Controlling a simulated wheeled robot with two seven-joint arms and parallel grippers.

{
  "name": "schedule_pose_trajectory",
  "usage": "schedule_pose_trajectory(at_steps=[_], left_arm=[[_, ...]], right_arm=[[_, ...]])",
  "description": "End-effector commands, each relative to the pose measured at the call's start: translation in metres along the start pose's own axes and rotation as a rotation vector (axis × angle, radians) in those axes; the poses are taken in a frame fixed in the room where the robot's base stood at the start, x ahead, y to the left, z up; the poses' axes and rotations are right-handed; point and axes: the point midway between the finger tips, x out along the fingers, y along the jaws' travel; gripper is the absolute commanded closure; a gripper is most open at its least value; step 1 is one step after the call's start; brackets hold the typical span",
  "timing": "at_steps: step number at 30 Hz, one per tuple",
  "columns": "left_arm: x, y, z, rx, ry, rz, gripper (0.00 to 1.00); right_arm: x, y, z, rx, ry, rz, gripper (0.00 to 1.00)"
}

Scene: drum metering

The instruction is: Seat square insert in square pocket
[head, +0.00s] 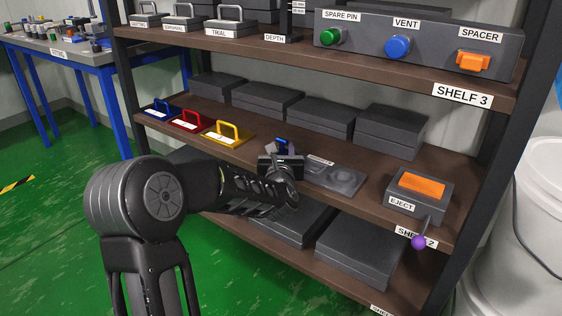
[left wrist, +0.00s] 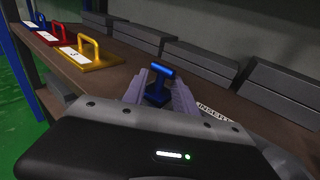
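A blue insert with a T-shaped handle (left wrist: 160,84) shows in the left wrist view between the fingers of my left gripper (left wrist: 162,88). The fingers stand apart on either side of the handle, with small gaps; I see no clear contact. In the head view only the blue top (head: 282,142) shows beyond my left gripper (head: 281,150); its base is hidden. A dark plate (head: 345,180) with recessed shapes lies on the middle shelf, right of the gripper. The square pocket cannot be made out. My right gripper is not in view.
Blue (head: 160,112), red (head: 190,122) and yellow (head: 228,132) handled plates stand left on the shelf. Dark blocks (head: 320,115) line its back. An EJECT box (head: 420,192) with a purple-knobbed lever (head: 418,242) stands right. The upper shelf (head: 290,52) overhangs.

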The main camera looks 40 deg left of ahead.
Motion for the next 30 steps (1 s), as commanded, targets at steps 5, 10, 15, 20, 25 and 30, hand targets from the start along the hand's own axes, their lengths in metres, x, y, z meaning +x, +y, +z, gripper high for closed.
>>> schedule_pose_trajectory(at_steps=[5,10,15,20,25,30], left_arm=[[-0.037,-0.001,0.003,0.002,-0.001,-0.003,0.67],[-0.073,0.0,0.002,0.001,0.0,-0.001,0.67],[-0.096,-0.001,0.001,0.001,0.0,-0.002,0.67],[-0.104,0.0,0.0,0.0,-0.001,0.0,0.67],[-0.104,0.0,0.0,0.0,-0.001,0.0,0.67],[-0.103,0.0,0.0,0.0,0.0,0.0,0.67]], right_arm=[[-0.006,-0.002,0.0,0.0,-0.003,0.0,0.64],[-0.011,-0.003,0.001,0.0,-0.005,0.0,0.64],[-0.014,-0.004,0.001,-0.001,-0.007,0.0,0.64],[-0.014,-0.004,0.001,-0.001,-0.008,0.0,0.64],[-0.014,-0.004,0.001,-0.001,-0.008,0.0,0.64],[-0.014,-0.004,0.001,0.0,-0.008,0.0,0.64]])
